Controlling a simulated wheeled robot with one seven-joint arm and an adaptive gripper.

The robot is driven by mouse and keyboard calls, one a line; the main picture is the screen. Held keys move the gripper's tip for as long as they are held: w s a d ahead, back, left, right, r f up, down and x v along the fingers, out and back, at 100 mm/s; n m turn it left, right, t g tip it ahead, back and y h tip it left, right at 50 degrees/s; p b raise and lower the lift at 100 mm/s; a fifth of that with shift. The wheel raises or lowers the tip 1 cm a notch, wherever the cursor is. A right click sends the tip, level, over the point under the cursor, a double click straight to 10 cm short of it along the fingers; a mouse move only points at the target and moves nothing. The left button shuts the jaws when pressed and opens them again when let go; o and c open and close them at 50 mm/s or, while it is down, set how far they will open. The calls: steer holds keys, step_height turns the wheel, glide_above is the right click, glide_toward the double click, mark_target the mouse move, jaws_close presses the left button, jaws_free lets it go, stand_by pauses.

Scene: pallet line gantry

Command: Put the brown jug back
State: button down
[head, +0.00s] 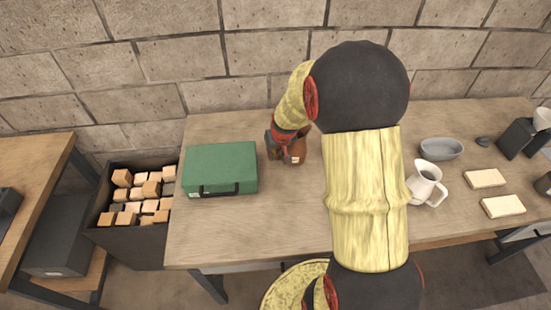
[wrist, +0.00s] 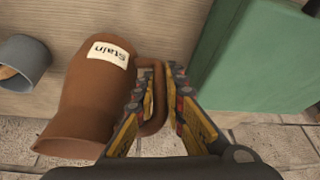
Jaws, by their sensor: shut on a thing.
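The brown jug (head: 301,146) is at the back of the table, right of the green case, and partly hidden by my arm. In the wrist view the jug (wrist: 92,92) shows a white label reading "Stain", with its mouth toward the lower left. Its handle (wrist: 155,112) passes between the fingers of my gripper (wrist: 160,78), which is shut on it. In the head view my gripper (head: 284,141) is at the jug's left side. I cannot tell whether the jug's base touches the table.
The green case (head: 219,168) lies close on the left. A white pitcher (head: 427,186), a grey bowl (head: 441,149) and two pale blocks (head: 486,178) are on the right. A dark bin (head: 139,238) of wooden blocks stands left of the table (head: 270,232). A grey cup (wrist: 24,60) shows in the wrist view.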

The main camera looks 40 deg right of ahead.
mark_target(276, 158)
steer(key=shift+w+d+f+b, duration=0.1)
steer(key=shift+d+f+b, duration=0.1)
steer(key=shift+f, duration=0.7)
steer(key=shift+w+d+f+b, duration=0.1)
steer(key=shift+f+b, duration=0.1)
steer(key=shift+f, duration=0.7)
steer(key=shift+f, duration=0.2)
steer(key=c, duration=2)
jaws_free()
steer(key=shift+s+a, duration=0.1)
steer(key=shift+o, duration=0.6)
steer(key=shift+r, duration=0.15)
